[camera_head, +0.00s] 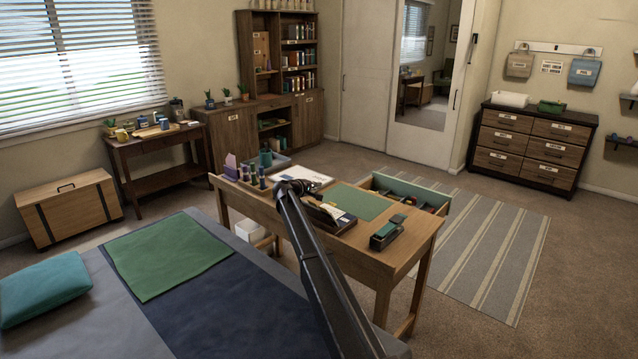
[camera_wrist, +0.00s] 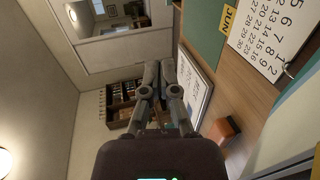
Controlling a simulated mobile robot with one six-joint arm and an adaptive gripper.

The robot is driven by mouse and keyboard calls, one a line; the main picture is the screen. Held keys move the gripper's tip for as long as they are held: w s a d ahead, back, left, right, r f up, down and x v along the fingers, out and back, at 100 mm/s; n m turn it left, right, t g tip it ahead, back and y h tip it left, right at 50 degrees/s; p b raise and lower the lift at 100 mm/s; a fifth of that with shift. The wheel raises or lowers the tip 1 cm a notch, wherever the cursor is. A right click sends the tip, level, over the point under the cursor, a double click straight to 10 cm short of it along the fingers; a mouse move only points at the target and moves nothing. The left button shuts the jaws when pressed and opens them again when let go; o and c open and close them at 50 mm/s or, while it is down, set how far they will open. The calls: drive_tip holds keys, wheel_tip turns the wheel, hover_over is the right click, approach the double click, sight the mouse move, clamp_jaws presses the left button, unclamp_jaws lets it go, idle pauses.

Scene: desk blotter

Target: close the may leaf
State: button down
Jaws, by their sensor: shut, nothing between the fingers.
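A white calendar page (camera_wrist: 268,38) with a yellow JUN tab (camera_wrist: 230,18) lies on the wooden desk at the upper right of the wrist view, beside a green mat. A metal ring (camera_wrist: 288,69) shows at its edge. A pale panel (camera_wrist: 285,125) crosses the right side of that view; I cannot tell whether it is the May leaf. No May label is readable. My gripper (camera_wrist: 160,68) is shut and empty, apart from the calendar page. In the head view my dark arm reaches over the desk, and the gripper itself is hard to make out.
The desk (camera_head: 410,245) carries a green mat (camera_head: 362,201), a white sheet (camera_head: 306,173), a dark tray holder (camera_head: 386,232) and small bottles (camera_head: 253,176). A drawer (camera_head: 415,191) stands open at its far side. An orange-brown block (camera_wrist: 222,129) lies near the calendar.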

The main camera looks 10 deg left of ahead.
drive_tip(key=w, duration=0.1)
drive_tip(key=g+b, duration=0.1)
drive_tip(key=b, duration=0.1)
hover_over(332, 204)
drive_tip(key=s+a, duration=0.2)
drive_tip(key=shift+y, duration=0.4)
drive_tip(key=f, duration=0.4)
drive_tip(key=shift+d+f, duration=0.2)
drive_tip(key=shift+w+d+f+g, duration=0.25)
drive_tip(key=shift+w+g, duration=0.05)
drive_tip(key=shift+w, duration=0.1)
drive_tip(key=shift+w+d+f+g+y+p, duration=0.15)
drive_tip(key=shift+w+f+g+y+p, duration=0.1)
drive_tip(key=shift+f+g+y+p, duration=0.15)
drive_tip(key=shift+w+d+f+g+y+p, duration=0.2)
drive_tip(key=shift+f+g+y+p, duration=0.1)
drive_tip(key=shift+f+g, duration=0.15)
drive_tip(key=shift+w+d+f+g+y, duration=0.1)
drive_tip(key=shift+f+g+y, duration=0.15)
drive_tip(key=shift+f+g, duration=0.3)
drive_tip(key=shift+w+d+f+g+y, duration=0.1)
drive_tip(key=shift+f+g+y, duration=0.2)
drive_tip(key=shift+f, duration=0.35)
drive_tip(key=shift+r+p, duration=0.2)
drive_tip(key=shift+p, duration=0.2)
drive_tip(key=shift+r+p, duration=0.6)
